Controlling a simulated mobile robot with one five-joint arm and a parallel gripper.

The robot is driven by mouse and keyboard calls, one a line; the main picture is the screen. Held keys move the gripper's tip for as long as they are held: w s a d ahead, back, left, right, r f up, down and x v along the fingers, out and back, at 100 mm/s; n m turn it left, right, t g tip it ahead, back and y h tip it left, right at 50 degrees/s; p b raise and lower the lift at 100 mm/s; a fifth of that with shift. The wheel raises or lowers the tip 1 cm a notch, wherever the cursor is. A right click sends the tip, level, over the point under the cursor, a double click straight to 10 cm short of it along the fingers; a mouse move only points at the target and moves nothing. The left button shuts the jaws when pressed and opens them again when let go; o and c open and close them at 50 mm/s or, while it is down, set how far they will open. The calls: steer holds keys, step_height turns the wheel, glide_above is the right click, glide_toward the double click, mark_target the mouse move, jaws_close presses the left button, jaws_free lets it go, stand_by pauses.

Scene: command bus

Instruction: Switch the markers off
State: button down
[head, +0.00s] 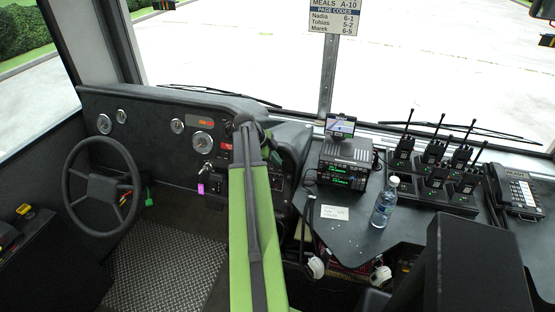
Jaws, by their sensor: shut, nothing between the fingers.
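The dashboard (160,112) runs across the left half. Right of the steering wheel it carries an orange-lit display (201,122), a round gauge (202,143) and small red-lit panels (227,147). A strip of small dark controls (277,182) shows just right of my arm. No label reading markers can be made out, so I cannot tell which control is theirs or its position. My green arm rises from the bottom centre to a dark joint in front of the dashboard and covers part of the panel. I cannot make out my gripper's fingers.
A key with a purple tag (201,188) hangs below the gauge. The steering wheel (103,187) is at left. Right of my arm, a counter (345,235) holds stacked radios (345,165), a water bottle (385,203), several handheld radios (436,176) and a desk phone (519,192).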

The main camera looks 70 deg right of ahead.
steer(key=s+p+v, duration=0.1)
steer(key=p+v, duration=0.9)
steer(key=v, duration=0.2)
steer(key=shift+a, duration=0.2)
steer(key=shift+w+r, duration=0.1)
